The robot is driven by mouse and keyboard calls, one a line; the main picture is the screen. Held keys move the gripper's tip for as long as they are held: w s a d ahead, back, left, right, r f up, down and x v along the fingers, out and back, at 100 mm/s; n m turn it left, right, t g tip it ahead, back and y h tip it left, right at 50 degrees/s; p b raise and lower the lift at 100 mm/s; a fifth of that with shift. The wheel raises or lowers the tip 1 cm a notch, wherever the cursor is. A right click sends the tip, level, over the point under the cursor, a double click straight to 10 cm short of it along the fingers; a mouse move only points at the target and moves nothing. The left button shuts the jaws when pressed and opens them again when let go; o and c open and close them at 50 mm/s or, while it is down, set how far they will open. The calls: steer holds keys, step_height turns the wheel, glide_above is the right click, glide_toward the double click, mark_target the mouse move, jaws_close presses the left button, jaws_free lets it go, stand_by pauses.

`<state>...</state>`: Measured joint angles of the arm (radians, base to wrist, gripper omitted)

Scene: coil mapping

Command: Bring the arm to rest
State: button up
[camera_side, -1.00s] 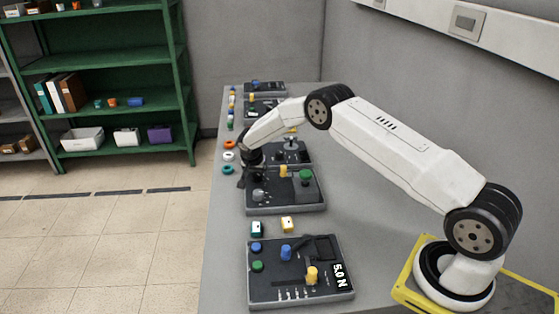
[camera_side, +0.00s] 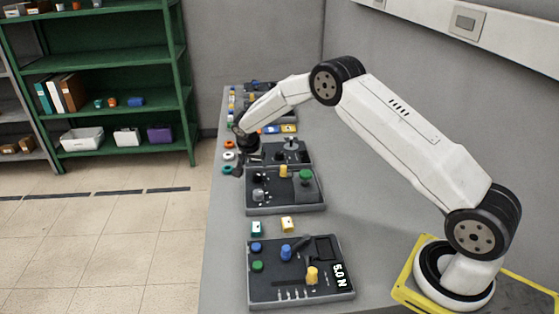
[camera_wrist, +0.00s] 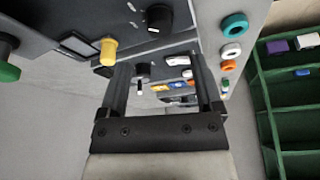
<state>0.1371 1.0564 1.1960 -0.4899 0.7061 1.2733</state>
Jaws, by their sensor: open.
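My gripper (camera_side: 238,170) hangs at the left edge of the grey bench, by the far end of a dark panel (camera_side: 316,204) with a green knob and a yellow knob. Its jaws are open, and I see nothing between them. In the wrist view my gripper (camera_wrist: 165,65) shows two dark fingers spread apart, with the panels behind. The wrist view also shows a black knob (camera_wrist: 159,17) and a yellow knob (camera_wrist: 103,52). My arm arches over the bench from its yellow-edged base at the right.
A nearer panel (camera_side: 300,303) has blue, green and yellow knobs and a "5.0 N" readout. Orange, white and teal rings (camera_side: 228,156) line the bench's left edge. A green shelf (camera_side: 110,60) stands beyond.

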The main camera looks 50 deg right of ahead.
steer(key=s+a+r+n+y, duration=0.1)
steer(key=s+a+r+n, duration=0.25)
steer(key=s, duration=0.35)
steer(key=s+a+r+n+y, duration=0.1)
steer(key=s+a+r+n, duration=0.2)
steer(key=s+a+r, duration=0.25)
steer(key=s+a+n+y, duration=0.1)
steer(key=s+a+n, duration=0.1)
steer(key=s, duration=0.7)
steer(key=s+a+r+n, duration=0.1)
steer(key=s+a+n, duration=0.1)
steer(key=s, duration=0.8)
steer(key=shift+s+a+n+y, duration=0.3)
steer(key=shift+a+n+y, duration=0.1)
steer(key=shift+n, duration=0.45)
